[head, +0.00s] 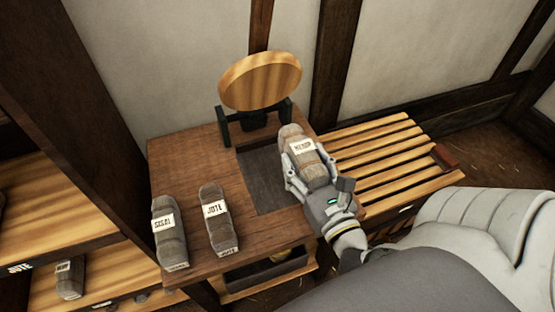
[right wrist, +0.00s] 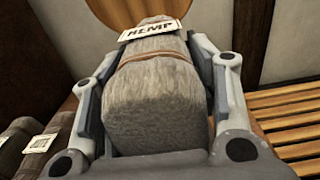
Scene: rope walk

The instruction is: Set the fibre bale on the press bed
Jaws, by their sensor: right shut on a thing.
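A grey-brown fibre bale (head: 300,140) with a white label reading HEMP is held in my right gripper (head: 308,166). In the right wrist view the bale (right wrist: 155,100) sits between the two fingers, with a brown band around it. The press bed appears to be the dark square area (head: 258,178) on the wooden table (head: 185,165). The bale is over or beside its right edge; I cannot tell its height above it. My left gripper is not in view.
A JUTE bale (head: 218,228) and a SISAL bale (head: 168,240) lie at the table's left front. A round wooden disc (head: 260,80) on a black stand rises behind the dark area. A slatted bench (head: 385,150) adjoins on the right. Shelves (head: 50,215) stand left.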

